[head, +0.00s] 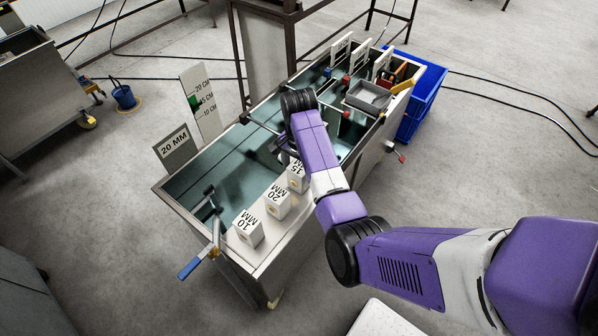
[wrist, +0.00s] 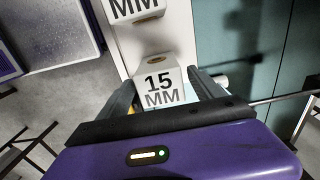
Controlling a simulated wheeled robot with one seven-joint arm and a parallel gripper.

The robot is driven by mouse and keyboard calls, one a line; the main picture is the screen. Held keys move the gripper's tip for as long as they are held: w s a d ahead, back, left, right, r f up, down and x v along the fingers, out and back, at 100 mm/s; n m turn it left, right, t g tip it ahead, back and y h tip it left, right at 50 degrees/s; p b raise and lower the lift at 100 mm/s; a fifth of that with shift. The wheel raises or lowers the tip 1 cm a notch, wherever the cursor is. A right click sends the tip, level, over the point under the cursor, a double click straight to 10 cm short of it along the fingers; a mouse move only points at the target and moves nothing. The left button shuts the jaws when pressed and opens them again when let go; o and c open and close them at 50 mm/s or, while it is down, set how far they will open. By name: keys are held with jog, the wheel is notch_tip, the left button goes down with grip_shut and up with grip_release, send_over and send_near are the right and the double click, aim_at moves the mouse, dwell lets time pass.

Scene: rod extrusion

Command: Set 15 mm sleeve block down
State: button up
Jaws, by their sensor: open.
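The 15 mm sleeve block (head: 297,177) is a white block with "15 MM" lettering. It is upright on the light ledge along the tank's near side, at the end of a row of blocks. In the wrist view the block (wrist: 159,88) sits between the two dark fingers of my gripper (wrist: 166,92). The fingers are apart, with the block between them; whether either one touches it I cannot tell. In the head view my purple arm hides the gripper and part of the block's surroundings.
The 20 mm block (head: 277,201) and 10 mm block (head: 247,229) stand on the same ledge (head: 262,258). The water tank lies just beyond it, with a "20 MM" sign (head: 175,147) behind. A blue-handled clamp (head: 196,262) is at the near end. A grey tray (head: 368,97) is at the far end.

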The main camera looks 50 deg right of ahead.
notch_tip(320, 180, up, 11)
jog(key=shift+f+p, duration=0.1)
jog(key=shift+p, duration=1)
